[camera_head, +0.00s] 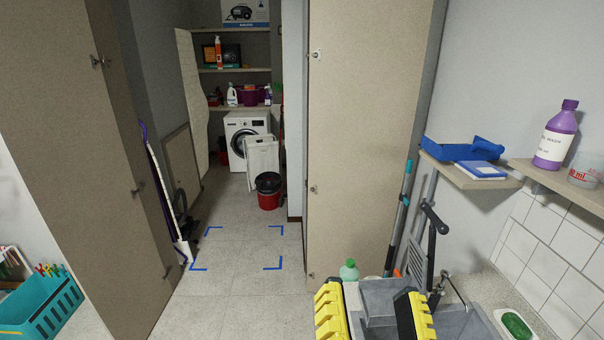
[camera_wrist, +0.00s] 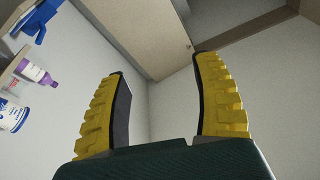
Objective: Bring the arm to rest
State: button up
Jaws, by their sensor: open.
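My gripper (camera_head: 375,312) shows at the bottom of the head view, its two yellow ribbed fingers wide apart with nothing between them. It appears in front of the grey sink (camera_head: 470,325) in the picture; its height above the sink is hard to tell. In the wrist view my gripper (camera_wrist: 160,105) is open and empty too, with a bare pale wall and a beige cabinet (camera_wrist: 150,30) beyond the fingers. The rest of my arm is not clearly seen.
At right, a shelf (camera_head: 540,184) holds a purple bottle (camera_head: 556,137) and a measuring cup (camera_head: 585,173). A blue dustpan (camera_head: 465,150) lies on another shelf. A tall cabinet (camera_head: 360,130) stands at centre. Floor inside blue corner marks (camera_head: 240,250) is clear. A teal basket (camera_head: 45,305) sits left.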

notch_tip(320, 180, up, 23)
jog(key=n+t+p, duration=0.1)
jog(key=n+p, duration=0.2)
jog(key=p, duration=1.7)
jog(key=shift+s+f+p, duration=0.2)
jog(key=shift+s+p, duration=0.1)
jog(key=shift+s, duration=0.05)
